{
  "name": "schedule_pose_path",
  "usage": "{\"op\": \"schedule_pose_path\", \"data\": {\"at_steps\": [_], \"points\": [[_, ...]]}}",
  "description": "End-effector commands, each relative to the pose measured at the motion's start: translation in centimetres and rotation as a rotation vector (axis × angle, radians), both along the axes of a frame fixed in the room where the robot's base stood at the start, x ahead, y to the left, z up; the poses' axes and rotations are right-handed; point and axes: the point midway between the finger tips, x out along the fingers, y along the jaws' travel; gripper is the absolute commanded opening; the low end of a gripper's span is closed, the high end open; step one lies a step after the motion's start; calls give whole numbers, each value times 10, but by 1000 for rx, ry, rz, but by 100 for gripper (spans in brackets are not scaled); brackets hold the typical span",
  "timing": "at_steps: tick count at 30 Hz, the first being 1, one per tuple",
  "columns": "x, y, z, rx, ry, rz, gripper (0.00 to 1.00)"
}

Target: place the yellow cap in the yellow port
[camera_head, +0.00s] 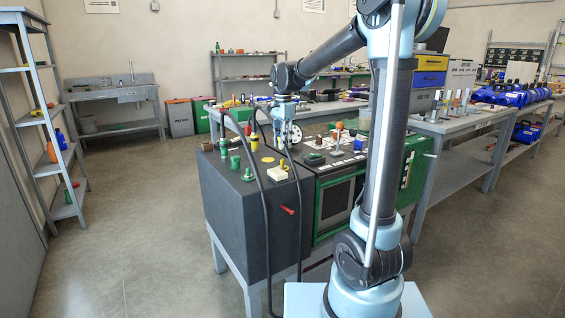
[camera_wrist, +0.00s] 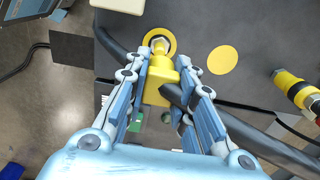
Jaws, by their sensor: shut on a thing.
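In the wrist view, my gripper (camera_wrist: 160,75) is shut on a yellow piece (camera_wrist: 160,88), which I take to be the yellow cap. Its narrower brass-coloured end points at a yellow ring (camera_wrist: 171,36) on the dark cart top, apparently the yellow port. The end overlaps the ring, but I cannot tell whether it is inside or just above. In the head view, my gripper (camera_head: 287,132) is low over the cart's top, and its fingers hide most of the held piece. A flat yellow disc (camera_wrist: 222,59) lies beside the ring; it also shows in the head view (camera_head: 268,160).
A black cable (camera_wrist: 240,133) runs close by my fingers. A yellow cable connector (camera_wrist: 297,90) stands to the right. On the cart (camera_head: 235,205) are a cream block (camera_head: 277,174) and green fittings (camera_head: 248,174). A red handle (camera_head: 288,210) sticks out in front.

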Motion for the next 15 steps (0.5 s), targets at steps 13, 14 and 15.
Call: {"op": "schedule_pose_path", "data": {"at_steps": [13, 14, 15], "points": [[-1, 2, -51, 0, 0, 4, 11], [-1, 2, -55, 0, 0, 4, 11], [-1, 2, -60, 0, 0, 4, 11]]}}
